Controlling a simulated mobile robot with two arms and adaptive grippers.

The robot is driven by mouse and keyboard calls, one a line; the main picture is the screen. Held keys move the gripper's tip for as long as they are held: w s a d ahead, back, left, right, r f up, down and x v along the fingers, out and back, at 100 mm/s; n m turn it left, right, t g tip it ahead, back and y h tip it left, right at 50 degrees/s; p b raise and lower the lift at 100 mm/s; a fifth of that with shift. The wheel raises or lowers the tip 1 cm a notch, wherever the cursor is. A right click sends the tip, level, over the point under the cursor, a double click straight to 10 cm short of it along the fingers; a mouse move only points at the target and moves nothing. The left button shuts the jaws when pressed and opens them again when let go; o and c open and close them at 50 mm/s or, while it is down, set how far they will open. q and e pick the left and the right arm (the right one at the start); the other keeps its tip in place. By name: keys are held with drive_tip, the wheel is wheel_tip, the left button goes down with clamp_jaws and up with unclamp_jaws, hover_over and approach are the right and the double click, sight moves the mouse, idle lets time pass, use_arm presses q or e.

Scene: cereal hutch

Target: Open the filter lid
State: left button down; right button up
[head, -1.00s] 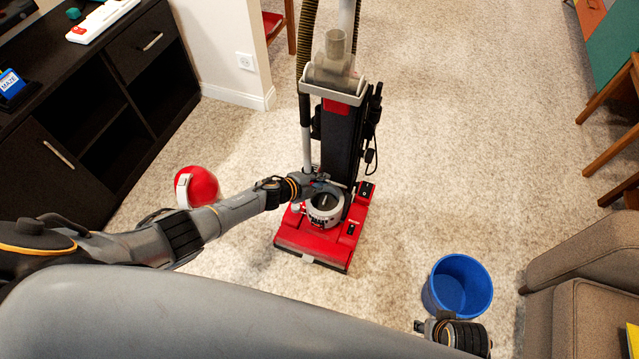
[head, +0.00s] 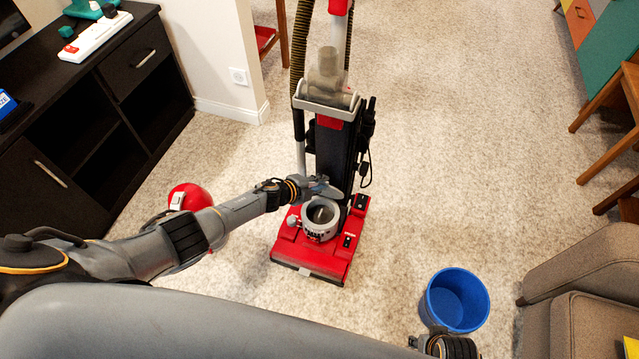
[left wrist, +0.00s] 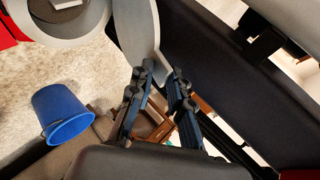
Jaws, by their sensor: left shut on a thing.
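The red and black upright vacuum cleaner (head: 330,150) stands on the carpet. Its round white filter housing (head: 306,216) sits low on the front, and its dark round opening shows from above. The grey filter lid (head: 325,189) is tilted up above the back of the housing, clear of the opening. My left gripper (head: 310,186) is shut on the lid's edge; its fingers are mostly hidden in the head view. In the left wrist view, the gripper (left wrist: 160,74) pinches the tip of the grey lid (left wrist: 135,25), beside the housing rim (left wrist: 60,40).
A blue bucket (head: 456,300) stands right of the vacuum. A red round object (head: 190,196) lies behind my left arm. A dark cabinet (head: 90,110) is at left and a brown sofa (head: 590,265) at right. Open carpet lies behind the vacuum's right side.

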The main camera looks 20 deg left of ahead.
use_arm(q)
drive_tip(key=c, duration=1.5)
unclamp_jaws()
drive_tip(key=shift+w+r, duration=0.25)
drive_tip(key=shift+r, duration=0.05)
drive_tip(key=shift+c, duration=0.2)
drive_tip(key=shift+o, duration=0.2)
drive_tip(key=shift+s, duration=0.15)
drive_tip(key=shift+f, duration=0.15)
drive_tip(key=shift+s+a, duration=0.1)
drive_tip(key=v, duration=1.2)
